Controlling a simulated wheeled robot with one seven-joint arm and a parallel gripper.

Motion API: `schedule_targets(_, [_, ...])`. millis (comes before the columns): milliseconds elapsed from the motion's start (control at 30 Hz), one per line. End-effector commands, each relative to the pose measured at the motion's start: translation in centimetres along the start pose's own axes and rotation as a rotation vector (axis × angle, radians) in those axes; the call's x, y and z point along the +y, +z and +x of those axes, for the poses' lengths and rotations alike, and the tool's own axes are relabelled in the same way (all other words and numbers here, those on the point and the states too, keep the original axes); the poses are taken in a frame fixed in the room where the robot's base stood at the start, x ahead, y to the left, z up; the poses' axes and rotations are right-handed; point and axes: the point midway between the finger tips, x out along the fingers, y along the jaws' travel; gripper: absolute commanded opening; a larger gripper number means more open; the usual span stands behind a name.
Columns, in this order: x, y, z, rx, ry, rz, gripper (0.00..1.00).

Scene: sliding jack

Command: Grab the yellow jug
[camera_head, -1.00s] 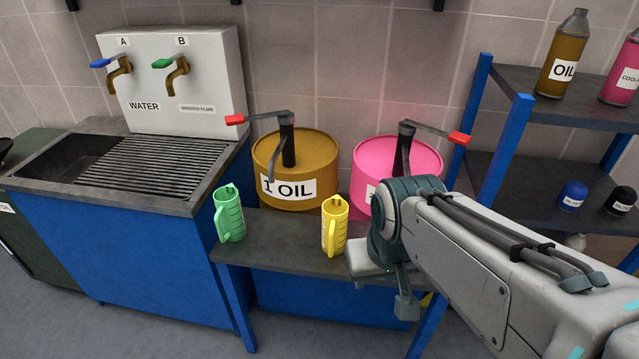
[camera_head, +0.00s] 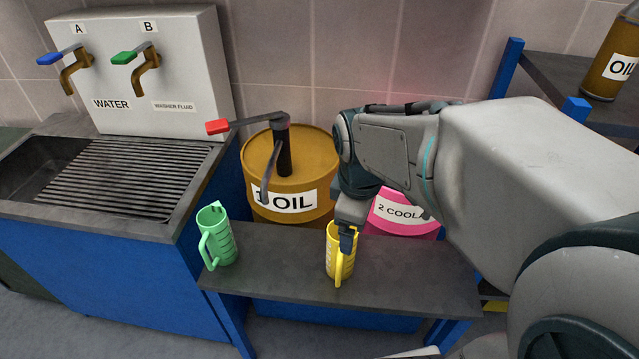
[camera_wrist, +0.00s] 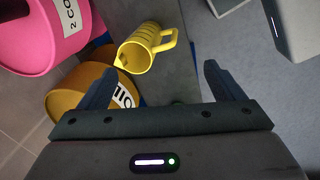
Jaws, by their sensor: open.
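The yellow jug (camera_head: 337,262) stands upright on the low grey bench in the head view, with its handle toward the camera. In the wrist view the yellow jug (camera_wrist: 138,55) lies ahead of the fingers, nearer the left one, with its handle to the right. My gripper (camera_head: 347,240) is at the jug's upper right in the head view and covers part of its rim. In the wrist view my gripper (camera_wrist: 158,80) has its two fingers wide apart with nothing between them. Whether a finger touches the jug I cannot tell.
A green jug (camera_head: 217,238) stands left on the bench (camera_head: 285,258). Behind are the brown oil drum (camera_head: 292,170), with a red-handled pump (camera_head: 284,150), and the pink coolant drum (camera_head: 405,215). A sink (camera_head: 110,180) is at left, a blue-framed shelf (camera_head: 545,75) at right.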

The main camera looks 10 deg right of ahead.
Motion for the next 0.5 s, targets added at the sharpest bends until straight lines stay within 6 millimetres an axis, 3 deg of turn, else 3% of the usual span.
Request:
schedule_targets(300, [3.3,-2.6,2.9,-0.002,-0.088,-0.76,0.88])
schedule_targets(500, [4.8,-4.0,4.5,0.043,-0.128,-1.162,0.88])
